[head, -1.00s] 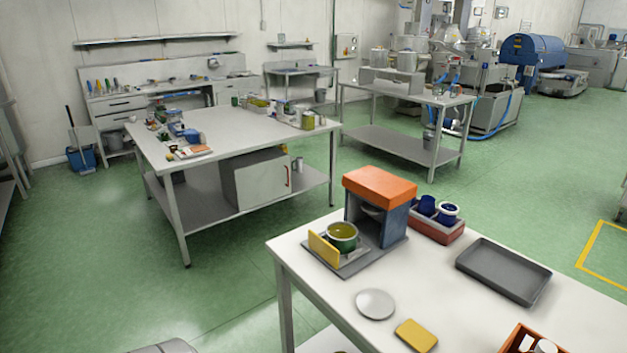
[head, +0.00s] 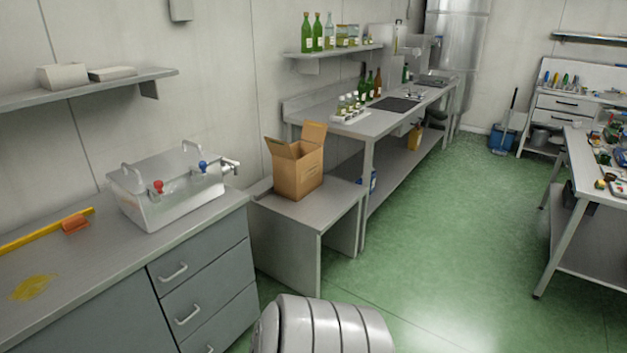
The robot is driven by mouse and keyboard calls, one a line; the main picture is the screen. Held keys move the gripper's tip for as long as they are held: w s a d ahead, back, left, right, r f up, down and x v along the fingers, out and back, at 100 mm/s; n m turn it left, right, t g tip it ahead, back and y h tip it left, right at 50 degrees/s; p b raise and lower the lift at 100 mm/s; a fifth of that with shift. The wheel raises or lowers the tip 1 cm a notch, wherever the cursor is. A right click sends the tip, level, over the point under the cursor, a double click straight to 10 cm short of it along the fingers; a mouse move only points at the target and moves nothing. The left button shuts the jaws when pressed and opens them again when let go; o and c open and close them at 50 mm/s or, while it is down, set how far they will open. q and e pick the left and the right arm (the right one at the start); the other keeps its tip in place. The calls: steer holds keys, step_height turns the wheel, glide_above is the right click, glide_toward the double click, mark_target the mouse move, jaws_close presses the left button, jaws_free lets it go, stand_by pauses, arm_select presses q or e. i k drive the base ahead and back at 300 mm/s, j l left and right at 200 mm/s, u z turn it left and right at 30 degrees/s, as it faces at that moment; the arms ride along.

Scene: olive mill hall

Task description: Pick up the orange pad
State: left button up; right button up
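A small orange pad-like block (head: 75,223) lies on the grey counter (head: 110,262) at the left, against a long yellow bar (head: 45,233). It is small in the view, and I cannot tell its exact shape or whether it is joined to the bar. Neither of my grippers is in view.
A steel tank with a tap (head: 165,188) stands on the counter right of the orange block. A yellow oily patch (head: 33,288) lies in front of it. An open cardboard box (head: 297,165) sits on a lower bench (head: 305,208). Green floor (head: 450,230) is clear at centre right.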

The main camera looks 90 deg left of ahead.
mark_target(72, 225)
steer(key=u, duration=4.25)
steer(key=i, duration=0.1)
steer(key=u, duration=0.05)
